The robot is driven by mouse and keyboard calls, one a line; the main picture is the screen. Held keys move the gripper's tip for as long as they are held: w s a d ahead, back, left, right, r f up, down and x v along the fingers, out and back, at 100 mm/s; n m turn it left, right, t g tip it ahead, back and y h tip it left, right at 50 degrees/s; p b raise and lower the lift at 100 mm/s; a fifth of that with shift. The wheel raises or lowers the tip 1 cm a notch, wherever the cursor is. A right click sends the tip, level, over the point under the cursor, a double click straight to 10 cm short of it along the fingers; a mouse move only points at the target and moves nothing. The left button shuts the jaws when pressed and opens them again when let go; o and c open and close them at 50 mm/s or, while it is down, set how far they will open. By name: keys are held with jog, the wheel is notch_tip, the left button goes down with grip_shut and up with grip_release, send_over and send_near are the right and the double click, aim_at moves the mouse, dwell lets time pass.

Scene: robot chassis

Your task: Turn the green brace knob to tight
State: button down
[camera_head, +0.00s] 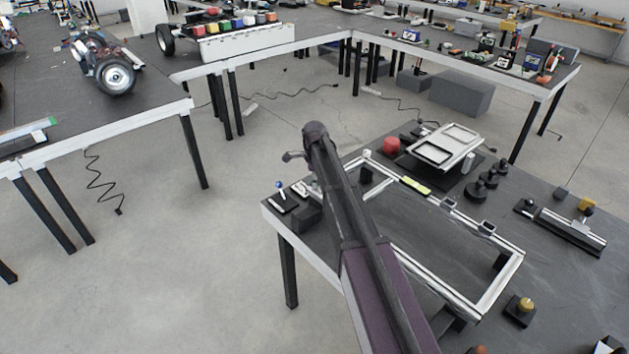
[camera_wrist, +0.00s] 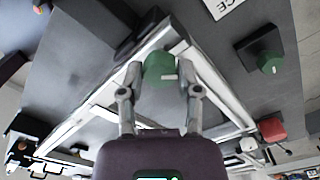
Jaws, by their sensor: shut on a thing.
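The green brace knob (camera_wrist: 158,66) shows in the wrist view, at a joint of the pale metal frame. A short white mark shows on its near right side. My gripper (camera_wrist: 160,75) has one finger on each side of the knob and is shut on it. A white label (camera_wrist: 222,5) at the top edge is cut off, with only its last letters showing. In the head view my arm covers the knob and the gripper's fingers.
A second green knob (camera_wrist: 270,62) sits on a dark block to the right. The metal frame (camera_head: 498,282) lies on the dark table. A red knob (camera_head: 391,145), a pale tray (camera_head: 445,146) and a blue-tipped lever (camera_head: 279,187) stand around it. Open floor lies left of the table.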

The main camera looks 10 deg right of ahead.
jog(key=shift+s+m, duration=0.1)
jog(key=shift+m, duration=1.8)
jog(key=shift+c, duration=1.5)
grip_release()
jog(key=shift+n, duration=0.4)
